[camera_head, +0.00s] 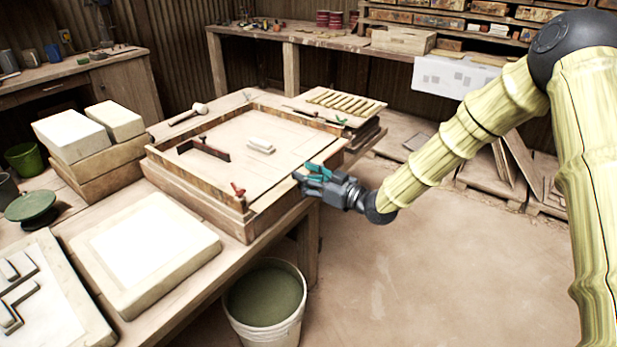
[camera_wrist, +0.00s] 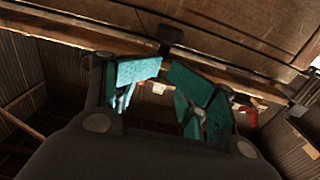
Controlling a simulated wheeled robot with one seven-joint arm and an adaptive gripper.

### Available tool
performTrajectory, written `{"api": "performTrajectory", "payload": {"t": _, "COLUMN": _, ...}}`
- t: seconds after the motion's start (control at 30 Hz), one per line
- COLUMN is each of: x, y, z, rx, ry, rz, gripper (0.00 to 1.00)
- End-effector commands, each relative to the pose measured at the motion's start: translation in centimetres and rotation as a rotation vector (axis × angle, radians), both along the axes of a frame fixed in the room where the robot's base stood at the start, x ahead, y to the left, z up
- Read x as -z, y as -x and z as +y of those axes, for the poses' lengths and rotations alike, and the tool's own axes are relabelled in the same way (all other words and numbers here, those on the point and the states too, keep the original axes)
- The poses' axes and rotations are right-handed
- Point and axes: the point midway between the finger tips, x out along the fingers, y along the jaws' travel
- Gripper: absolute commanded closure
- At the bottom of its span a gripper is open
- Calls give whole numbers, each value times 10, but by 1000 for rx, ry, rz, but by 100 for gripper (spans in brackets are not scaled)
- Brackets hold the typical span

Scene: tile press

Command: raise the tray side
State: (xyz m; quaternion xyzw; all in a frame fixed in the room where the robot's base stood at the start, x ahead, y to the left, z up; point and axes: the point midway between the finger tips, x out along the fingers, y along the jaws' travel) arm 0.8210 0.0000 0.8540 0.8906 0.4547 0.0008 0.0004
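The wooden tray (camera_head: 200,197) lies on the workbench in the head view, with low raised walls along its far, left and near edges. Its right side (camera_head: 285,190) looks like a low, flat strip; I cannot tell its exact tilt. My gripper (camera_head: 308,175), with teal fingers, is at this right edge, pointing left. In the wrist view, my gripper's fingers (camera_wrist: 166,68) are apart with a narrow gap and nothing visible held. A wooden board (camera_wrist: 100,40) with a dark fitting (camera_wrist: 172,36) crosses just beyond the fingertips. Contact with it is unclear.
A dark red bar (camera_head: 205,150) and small pale block (camera_head: 261,145) lie in the tray. A red clamp-like part (camera_head: 238,190) sits at its near corner. A mallet (camera_head: 188,114) lies behind. A bucket (camera_head: 265,300) stands below.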

Motion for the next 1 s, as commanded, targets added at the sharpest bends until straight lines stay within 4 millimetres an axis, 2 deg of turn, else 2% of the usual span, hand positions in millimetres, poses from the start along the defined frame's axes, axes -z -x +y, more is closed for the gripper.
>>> {"api": "performTrajectory", "payload": {"t": 0.37, "x": 4, "y": 1, "z": -3, "rx": 2, "ry": 0, "rz": 0, "gripper": 57}}
{"api": "performTrajectory", "payload": {"t": 1.0, "x": 42, "y": 11, "z": -19, "rx": 6, "ry": 7, "rz": 10, "gripper": 57}}
